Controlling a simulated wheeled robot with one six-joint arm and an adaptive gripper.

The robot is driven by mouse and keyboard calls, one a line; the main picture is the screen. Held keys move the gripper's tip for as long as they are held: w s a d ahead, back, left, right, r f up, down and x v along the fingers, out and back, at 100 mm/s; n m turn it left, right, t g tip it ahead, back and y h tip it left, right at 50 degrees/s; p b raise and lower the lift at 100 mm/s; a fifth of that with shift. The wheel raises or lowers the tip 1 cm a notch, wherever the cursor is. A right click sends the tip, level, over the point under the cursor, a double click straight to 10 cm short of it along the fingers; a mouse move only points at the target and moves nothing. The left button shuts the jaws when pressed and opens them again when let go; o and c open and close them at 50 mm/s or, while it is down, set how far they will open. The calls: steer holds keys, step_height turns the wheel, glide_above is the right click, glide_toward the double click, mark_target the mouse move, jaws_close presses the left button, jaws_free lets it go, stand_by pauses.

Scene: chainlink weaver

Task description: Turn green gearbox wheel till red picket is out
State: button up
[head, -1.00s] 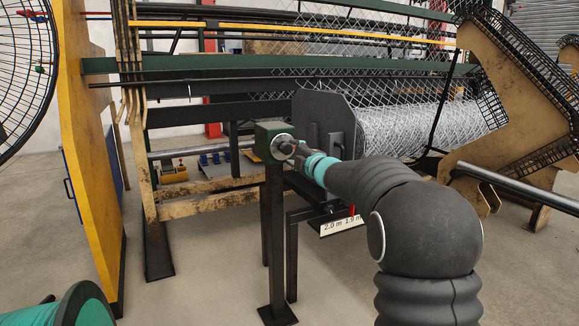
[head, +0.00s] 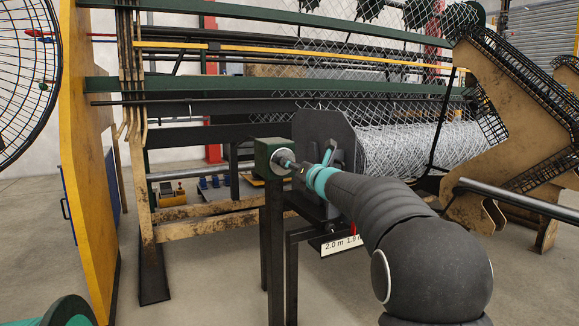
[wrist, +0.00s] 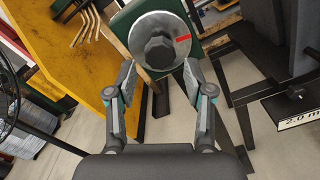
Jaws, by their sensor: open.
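The green gearbox (head: 263,152) sits on a dark post, left of the mesh roll. Its wheel is a grey disc (wrist: 143,26) with a dark hexagonal hub (wrist: 160,53) and a red mark (wrist: 183,38) on its right side. My gripper (wrist: 160,78) is open and empty, facing the wheel. Its fingertips are spread to either side below the hub, and I cannot tell whether they touch the disc. In the head view my gripper (head: 308,165) is close to the wheel at the gearbox's right. I cannot make out a red picket for certain.
A length scale (head: 341,246) with a small red piece by it hangs below and right of the gearbox. The mesh roll (head: 415,150) is behind my arm. A yellow panel (head: 88,190) stands at left. The floor in front is clear.

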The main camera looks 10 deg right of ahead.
steer(key=w+n, duration=0.2)
steer(key=w+a+n+p, duration=0.1)
steer(key=shift+w+a+n, duration=0.1)
steer(key=shift+w+n, duration=0.3)
steer(key=c, duration=0.7)
steer(key=shift+o, duration=0.2)
steer(key=shift+m+p, duration=3.8)
steer(key=shift+m, duration=2.2)
steer(key=shift+r, duration=0.1)
